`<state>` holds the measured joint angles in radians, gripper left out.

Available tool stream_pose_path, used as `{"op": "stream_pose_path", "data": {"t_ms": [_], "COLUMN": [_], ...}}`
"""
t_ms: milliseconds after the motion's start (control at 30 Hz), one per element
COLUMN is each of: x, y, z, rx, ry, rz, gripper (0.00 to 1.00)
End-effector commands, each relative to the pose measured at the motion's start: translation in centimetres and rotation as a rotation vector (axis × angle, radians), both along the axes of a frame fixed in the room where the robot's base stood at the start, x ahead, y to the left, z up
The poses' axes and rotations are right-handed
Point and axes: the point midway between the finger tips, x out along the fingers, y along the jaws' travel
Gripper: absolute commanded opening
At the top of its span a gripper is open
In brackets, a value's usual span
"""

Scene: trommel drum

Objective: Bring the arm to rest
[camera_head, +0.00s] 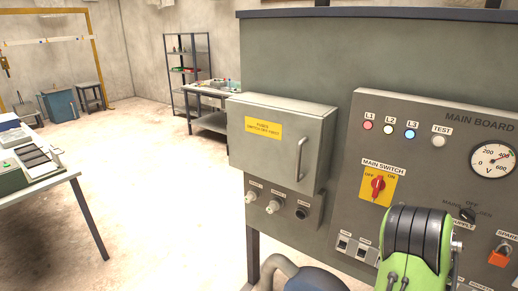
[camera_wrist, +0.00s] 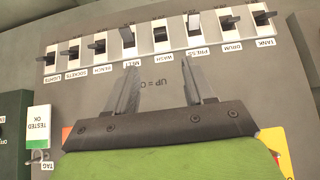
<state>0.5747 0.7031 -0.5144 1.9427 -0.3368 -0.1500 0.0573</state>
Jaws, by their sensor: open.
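My gripper (camera_wrist: 163,78) shows in the wrist view with its two grey fingers apart and nothing between them. The fingers point at the grey panel, close to the "UP = 0" lettering and a row of labelled breaker switches (camera_wrist: 159,35), which appear upside down. I cannot tell whether the fingertips touch the panel. In the head view the green and black end of my arm (camera_head: 415,245) stands in front of the main board (camera_head: 345,130), at the lower right. The fingers are hidden there.
A red main switch (camera_head: 377,186) sits on a yellow plate left of my arm. The fuse box (camera_head: 280,145) is closed, its handle sticking out. An orange padlock (camera_head: 500,256) is at right. A bench (camera_head: 40,180) stands at left, with open floor (camera_head: 150,170) between.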

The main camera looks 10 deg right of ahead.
Motion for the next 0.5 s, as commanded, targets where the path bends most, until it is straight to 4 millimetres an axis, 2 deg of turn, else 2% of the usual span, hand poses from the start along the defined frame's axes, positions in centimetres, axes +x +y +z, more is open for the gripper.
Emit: {"op": "stream_pose_path", "data": {"t_ms": [67, 133, 167, 267, 300, 367, 400, 467, 500], "x": [0.9, 2.2, 2.7, 3.3, 3.0, 1.9, 0.7, -1.5, -3.3], "y": [1.4, 4.5, 6.4, 14.0, 17.0, 21.5, 24.4, 28.4, 30.9], "z": [1.4, 4.0, 5.5, 10.3, 12.0, 14.4, 15.7, 17.4, 18.3], "rx": [0.010, 0.037, 0.051, 0.107, 0.126, 0.146, 0.155, 0.161, 0.160], "ry": [-0.011, -0.025, -0.030, -0.030, -0.024, -0.010, 0.001, 0.024, 0.041], "rz": [0.023, 0.072, 0.101, 0.226, 0.280, 0.365, 0.424, 0.511, 0.568], "gripper": [0.53, 0.53, 0.53, 0.53, 0.53, 0.53, 0.53, 0.53, 0.53]}}
